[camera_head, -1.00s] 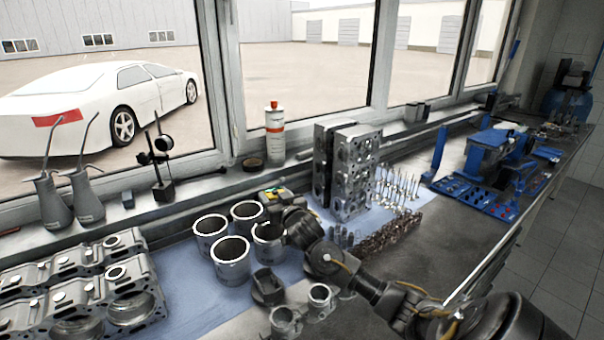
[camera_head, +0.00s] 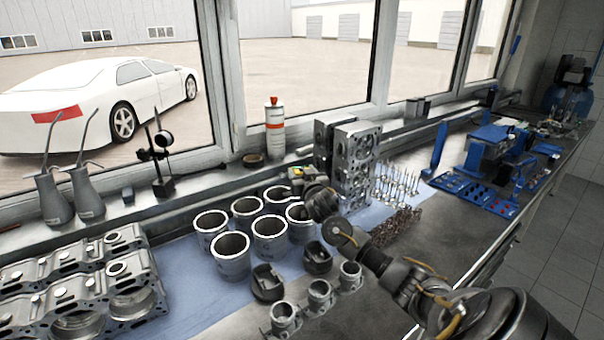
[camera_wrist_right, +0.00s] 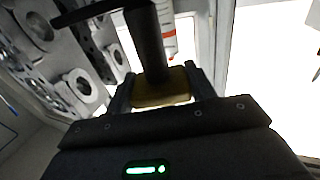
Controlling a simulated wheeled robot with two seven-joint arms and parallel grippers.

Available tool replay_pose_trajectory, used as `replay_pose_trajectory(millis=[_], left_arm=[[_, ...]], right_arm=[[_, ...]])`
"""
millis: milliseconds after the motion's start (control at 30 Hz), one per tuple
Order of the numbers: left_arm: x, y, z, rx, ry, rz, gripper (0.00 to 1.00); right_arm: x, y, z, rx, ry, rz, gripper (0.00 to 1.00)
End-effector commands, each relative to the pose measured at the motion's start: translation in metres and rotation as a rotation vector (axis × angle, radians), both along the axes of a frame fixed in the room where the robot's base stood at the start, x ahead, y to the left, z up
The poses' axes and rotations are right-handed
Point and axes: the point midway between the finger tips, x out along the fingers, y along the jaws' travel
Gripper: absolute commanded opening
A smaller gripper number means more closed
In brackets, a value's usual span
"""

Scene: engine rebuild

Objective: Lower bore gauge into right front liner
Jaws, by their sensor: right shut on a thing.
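Several grey cylinder liners stand upright in two rows on the blue mat (camera_head: 190,290). The right front liner (camera_head: 300,236) is partly covered at its rim by my right gripper (camera_head: 298,182), which hangs over the right end of the rows. In the right wrist view my right gripper (camera_wrist_right: 160,88) is shut on the yellowish block of the bore gauge (camera_wrist_right: 148,42), whose dark shaft rises from between the fingers. In the head view only a small yellow-green part of the gauge shows; whether its tip is inside a bore is hidden. My left gripper is not in view.
Cylinder heads (camera_head: 352,165) stand close behind and right of my gripper, with upright valves (camera_head: 402,185) beyond. Pistons (camera_head: 267,283) stand in front of the liners. An engine block (camera_head: 110,290) lies at left. A spray bottle (camera_head: 275,130) stands on the sill.

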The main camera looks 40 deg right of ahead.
Motion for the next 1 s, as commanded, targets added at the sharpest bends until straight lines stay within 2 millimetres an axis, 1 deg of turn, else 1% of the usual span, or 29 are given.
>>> replay_pose_trajectory(millis=[33,567,1000], left_arm=[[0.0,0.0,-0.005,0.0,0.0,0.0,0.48],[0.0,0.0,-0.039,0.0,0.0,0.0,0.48],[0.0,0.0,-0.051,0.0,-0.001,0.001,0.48]], right_arm=[[0.0,0.0,-0.004,0.0,-0.003,0.0,0.0],[0.0,0.0,-0.041,-0.001,-0.003,0.0,0.0],[0.0,0.0,-0.068,0.001,-0.003,0.0,0.0]])
